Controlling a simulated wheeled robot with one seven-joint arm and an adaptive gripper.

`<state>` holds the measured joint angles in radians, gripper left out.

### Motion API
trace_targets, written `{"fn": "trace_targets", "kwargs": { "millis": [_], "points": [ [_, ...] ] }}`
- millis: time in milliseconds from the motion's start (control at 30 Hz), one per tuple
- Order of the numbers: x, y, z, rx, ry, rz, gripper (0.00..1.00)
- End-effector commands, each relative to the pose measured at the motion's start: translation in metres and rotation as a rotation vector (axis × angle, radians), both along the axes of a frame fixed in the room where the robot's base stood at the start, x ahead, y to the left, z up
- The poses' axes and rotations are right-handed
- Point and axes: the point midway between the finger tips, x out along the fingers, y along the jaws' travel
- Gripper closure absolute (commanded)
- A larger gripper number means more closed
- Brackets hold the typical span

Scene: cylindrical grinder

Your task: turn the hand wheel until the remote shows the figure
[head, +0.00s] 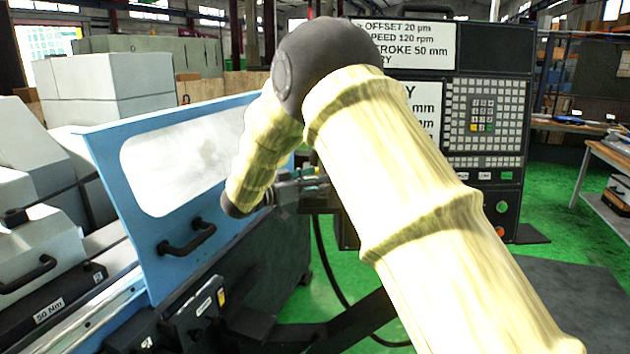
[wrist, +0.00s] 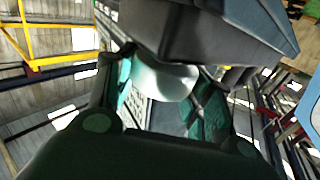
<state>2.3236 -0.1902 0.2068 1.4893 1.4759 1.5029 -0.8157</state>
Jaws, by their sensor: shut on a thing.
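My gripper (head: 298,188) is beside the dark control cabinet in the head view, partly covered by my arm. In the wrist view, its two dark green-padded fingers (wrist: 163,95) are on either side of a pale, rounded piece (wrist: 165,78), and it is shut on this piece. The piece sits against a dark grey housing (wrist: 215,35) at the top. It looks like the hand wheel on the remote, but I cannot be sure. No display or figure on the remote shows in either view.
A blue machine door (head: 125,200) with a window and black handle stands at left. Green floor (head: 545,205) lies open at right.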

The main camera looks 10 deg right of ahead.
Motion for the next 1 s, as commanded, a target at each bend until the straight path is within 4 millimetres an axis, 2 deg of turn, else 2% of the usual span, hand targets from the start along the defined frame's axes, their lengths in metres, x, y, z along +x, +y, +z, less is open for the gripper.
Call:
{"fn": "trace_targets", "kwargs": {
  "millis": [433, 467, 567, 600, 1000],
  "points": [
    [-0.0003, -0.002, 0.0002, -0.001, 0.0, -0.014, 0.73],
    [-0.0003, -0.002, 0.0002, -0.001, 0.0, -0.014, 0.47],
    [-0.0002, -0.0016, 0.0002, -0.001, 0.0, -0.013, 0.29],
    [0.0, -0.0012, 0.0002, -0.001, 0.0, -0.012, 0.26],
    [-0.0012, 0.0047, 0.0001, -0.001, 0.0, -0.009, 0.26]
  ]
}}
